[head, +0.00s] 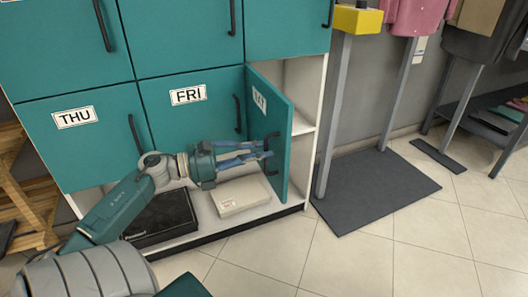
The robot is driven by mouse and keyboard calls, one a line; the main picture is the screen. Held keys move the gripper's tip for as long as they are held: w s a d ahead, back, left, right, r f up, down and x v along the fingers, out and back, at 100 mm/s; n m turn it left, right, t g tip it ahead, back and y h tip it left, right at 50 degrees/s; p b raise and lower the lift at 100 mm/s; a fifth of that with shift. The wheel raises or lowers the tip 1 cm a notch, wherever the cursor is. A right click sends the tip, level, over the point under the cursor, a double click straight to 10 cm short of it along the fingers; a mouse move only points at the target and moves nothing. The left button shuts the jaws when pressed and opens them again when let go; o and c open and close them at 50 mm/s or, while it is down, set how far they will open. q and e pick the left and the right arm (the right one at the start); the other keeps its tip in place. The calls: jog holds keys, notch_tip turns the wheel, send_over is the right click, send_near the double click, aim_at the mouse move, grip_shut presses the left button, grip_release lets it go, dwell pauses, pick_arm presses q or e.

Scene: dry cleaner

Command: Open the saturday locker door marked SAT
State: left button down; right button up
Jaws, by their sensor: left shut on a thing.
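The SAT locker door (281,112) is a teal panel at the right end of the lower locker row. It stands swung outward, well away from the locker front, so its label (259,100) is strongly foreshortened. Behind it the open compartment (303,90) shows white inner walls and a shelf. My left gripper (266,147) reaches in from the left, shut on the door's dark bar handle (272,138), with its fingers around it. My right gripper is not in view.
The FRI door (190,120) and THU door (75,140) are closed. A black box (165,216) and a white box (240,196) lie on the low shelf beneath. A grey mat (375,190) with a post (335,110) is to the right. Tiled floor (400,260) in front is clear.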

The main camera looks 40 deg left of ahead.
pick_arm(q)
jog(key=shift+a, duration=0.2)
jog(key=c, duration=1.7)
grip_release()
jog(key=shift+o, duration=0.2)
jog(key=shift+s, duration=0.15)
jog(key=v, duration=1.1)
jog(key=shift+s+a, duration=0.2)
jog(key=shift+s, duration=0.15)
jog(key=shift+w, duration=0.1)
